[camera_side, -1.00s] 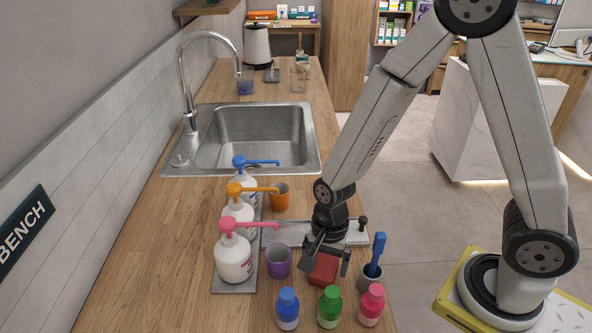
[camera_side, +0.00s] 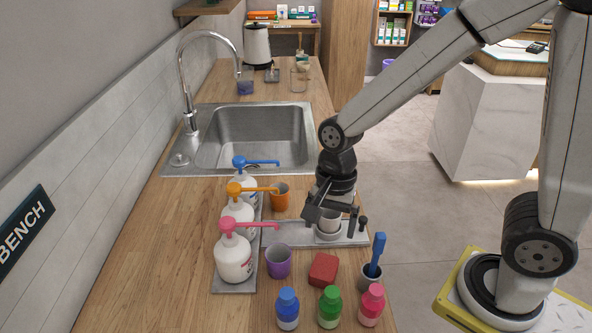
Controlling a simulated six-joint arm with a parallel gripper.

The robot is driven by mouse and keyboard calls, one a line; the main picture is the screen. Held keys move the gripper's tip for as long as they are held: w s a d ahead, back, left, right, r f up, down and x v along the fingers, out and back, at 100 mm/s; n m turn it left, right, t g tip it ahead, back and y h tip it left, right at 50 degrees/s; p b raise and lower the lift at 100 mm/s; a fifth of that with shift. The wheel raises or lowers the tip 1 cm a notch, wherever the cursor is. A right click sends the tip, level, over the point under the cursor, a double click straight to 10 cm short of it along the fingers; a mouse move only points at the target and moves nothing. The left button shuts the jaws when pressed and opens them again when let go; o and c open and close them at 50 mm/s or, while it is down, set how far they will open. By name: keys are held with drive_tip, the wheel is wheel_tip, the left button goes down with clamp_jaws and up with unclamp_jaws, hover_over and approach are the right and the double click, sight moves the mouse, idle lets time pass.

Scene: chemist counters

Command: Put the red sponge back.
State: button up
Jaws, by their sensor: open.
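The red sponge (camera_side: 323,269) lies on the wooden counter, just behind the green-capped bottle (camera_side: 329,307) and to the right of the purple cup (camera_side: 278,261). My gripper (camera_side: 335,222) is behind the sponge and apart from it, over the grey tray (camera_side: 290,233). The jaws are open on either side of a small white cup (camera_side: 330,222) that stands on the tray. I cannot tell whether the fingers touch the cup.
Three pump bottles stand in a row on a grey strip (camera_side: 237,286) at left. An orange cup (camera_side: 281,197) is behind the tray. A grey cup (camera_side: 370,278) holds a blue-handled tool. Blue-capped (camera_side: 287,309) and pink-capped (camera_side: 371,305) bottles stand in front. The sink (camera_side: 250,140) is behind.

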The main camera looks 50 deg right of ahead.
drive_tip(key=shift+r, duration=0.5)
drive_tip(key=shift+d, duration=0.1)
drive_tip(key=s+d+f+n+t+h, duration=0.1)
drive_tip(key=d+f+n+t, duration=0.1)
drive_tip(key=d+n, duration=0.5)
drive_tip(key=n+t, duration=0.1)
drive_tip(key=n, duration=0.5)
drive_tip(key=shift+d, duration=0.25)
